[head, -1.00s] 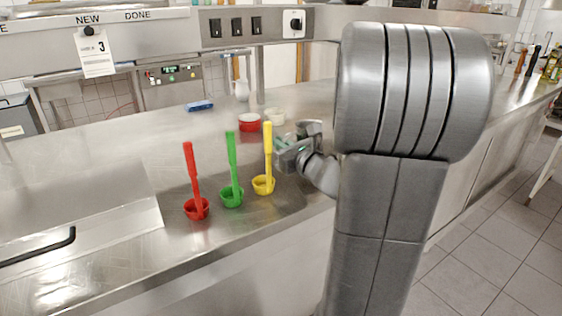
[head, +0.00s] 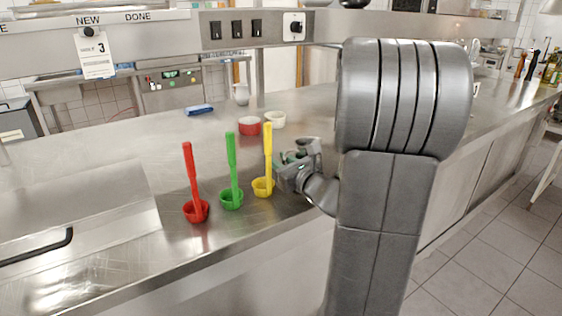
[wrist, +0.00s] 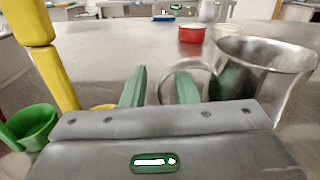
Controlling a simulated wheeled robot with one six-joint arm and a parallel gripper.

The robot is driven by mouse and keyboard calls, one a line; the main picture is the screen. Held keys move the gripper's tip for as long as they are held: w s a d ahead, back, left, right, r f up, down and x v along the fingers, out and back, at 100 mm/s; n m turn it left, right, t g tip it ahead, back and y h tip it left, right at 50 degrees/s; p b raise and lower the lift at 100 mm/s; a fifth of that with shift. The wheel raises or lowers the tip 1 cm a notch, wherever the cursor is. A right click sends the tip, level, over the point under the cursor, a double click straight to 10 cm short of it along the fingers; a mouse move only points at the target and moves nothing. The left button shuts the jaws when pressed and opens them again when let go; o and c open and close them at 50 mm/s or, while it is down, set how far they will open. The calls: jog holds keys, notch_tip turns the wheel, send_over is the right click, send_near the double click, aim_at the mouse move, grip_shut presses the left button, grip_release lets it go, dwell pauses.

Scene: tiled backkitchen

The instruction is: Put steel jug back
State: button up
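The steel jug (wrist: 268,72) stands upright on the steel counter at the right of the wrist view, its looped handle pointing left towards my gripper. My gripper (wrist: 160,88) is open, with its two green fingertips apart. The outer bend of the handle shows in the gap between them, and the right fingertip overlaps the loop. I cannot tell whether either finger touches it. In the head view my gripper (head: 286,160) is low over the counter, right of the yellow ladle, and I cannot make out the jug clearly beside my arm.
A red bowl (head: 249,126) and a white bowl (head: 274,119) sit behind, with a blue object (head: 199,109) and a white pitcher (head: 241,95) farther back.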

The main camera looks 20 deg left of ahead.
jog(key=shift+r, duration=0.1)
jog(key=shift+d+r, duration=0.1)
jog(key=shift+r, duration=0.05)
jog(key=v, duration=1.1)
jog(key=shift+d+p, duration=0.1)
jog(key=shift+p, duration=0.2)
jog(key=shift+s+d, duration=0.25)
jog(key=shift+a, duration=0.1)
